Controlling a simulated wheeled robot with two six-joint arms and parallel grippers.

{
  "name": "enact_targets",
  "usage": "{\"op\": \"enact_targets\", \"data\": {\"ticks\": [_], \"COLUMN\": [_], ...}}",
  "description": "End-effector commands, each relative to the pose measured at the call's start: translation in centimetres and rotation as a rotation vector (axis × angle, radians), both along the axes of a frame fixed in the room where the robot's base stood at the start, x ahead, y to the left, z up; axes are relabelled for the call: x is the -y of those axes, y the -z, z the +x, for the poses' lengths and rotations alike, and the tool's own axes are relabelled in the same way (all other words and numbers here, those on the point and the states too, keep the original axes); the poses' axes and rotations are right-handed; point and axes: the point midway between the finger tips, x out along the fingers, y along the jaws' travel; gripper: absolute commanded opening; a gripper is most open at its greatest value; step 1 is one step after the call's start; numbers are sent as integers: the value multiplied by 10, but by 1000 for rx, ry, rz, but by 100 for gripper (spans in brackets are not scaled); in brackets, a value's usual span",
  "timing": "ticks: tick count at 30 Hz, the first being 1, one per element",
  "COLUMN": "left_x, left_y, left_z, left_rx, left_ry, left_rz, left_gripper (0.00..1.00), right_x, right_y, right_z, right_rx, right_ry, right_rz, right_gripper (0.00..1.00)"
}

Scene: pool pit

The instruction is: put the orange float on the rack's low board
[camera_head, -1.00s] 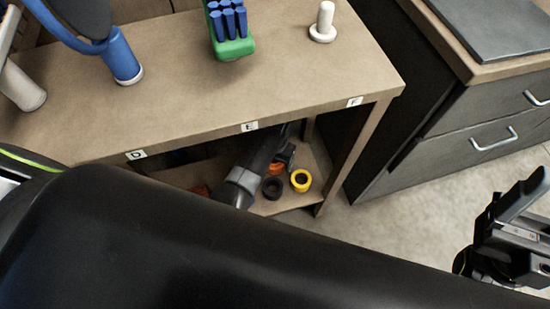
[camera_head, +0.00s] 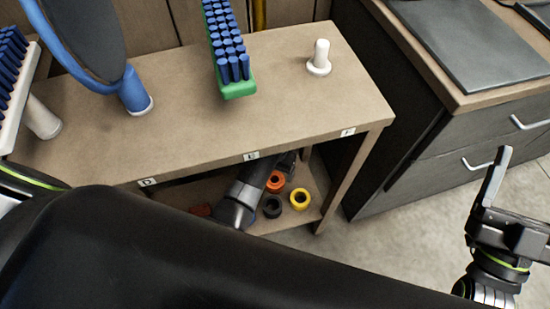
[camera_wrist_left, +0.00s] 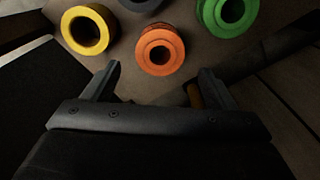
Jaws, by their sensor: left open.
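In the left wrist view the orange float (camera_wrist_left: 160,49) is a grooved ring with a dark hole, just beyond and between my fingertips, apart from both. My left gripper (camera_wrist_left: 158,84) is open and empty. In the head view my left gripper (camera_head: 287,163) is under the top board, partly hidden by its edge and my arm. My right gripper (camera_head: 497,185) is at the right over the floor; whether its jaws are open is unclear.
A yellow ring (camera_head: 300,199) and a black ring (camera_head: 272,207) sit close to the float. A green ring (camera_wrist_left: 228,14) shows in the wrist view. The top board (camera_head: 190,140) holds brushes and a white peg (camera_head: 319,58). A dark drawer cabinet (camera_head: 440,135) stands at right.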

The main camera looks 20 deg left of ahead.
Motion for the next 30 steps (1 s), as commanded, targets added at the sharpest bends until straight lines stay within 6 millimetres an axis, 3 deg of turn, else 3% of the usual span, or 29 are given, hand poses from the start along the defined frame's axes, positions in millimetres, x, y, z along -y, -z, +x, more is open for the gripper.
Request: {"op": "enact_targets", "data": {"ticks": [13, 24, 30], "left_x": [0, 0, 0], "left_y": [-27, -47, -53], "left_z": [0, 0, 0], "left_rx": [0, 0, 0], "left_ry": [0, 1, 1], "left_rz": [-1, -1, -1], "left_gripper": [79, 79, 79], "right_x": [14, 16, 14], "right_y": [70, 133, 155], "right_z": [27, 24, 17], "right_rx": [-435, -781, -898], "right_ry": [23, 23, 19], "right_rz": [111, 192, 218], "right_gripper": [79, 79, 79]}}
